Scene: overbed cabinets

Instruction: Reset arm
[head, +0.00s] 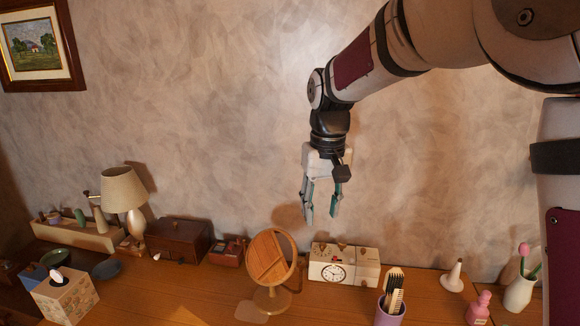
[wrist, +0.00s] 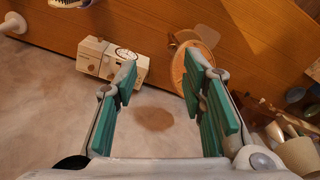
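My gripper (head: 321,205) hangs from my arm in front of the wall, above the dresser top, with its fingers pointing down. In the wrist view my gripper (wrist: 166,105) shows two green-padded fingers spread well apart, with nothing between them but wall and a shadow. It is open and empty, clear of the objects below.
The wooden dresser top (head: 190,290) holds a round mirror (head: 270,260), a clock box (head: 345,264), a purple brush cup (head: 390,312), a white vase (head: 519,294), a tissue box (head: 66,298) and a lamp (head: 125,190). The wall (head: 210,120) stands close behind.

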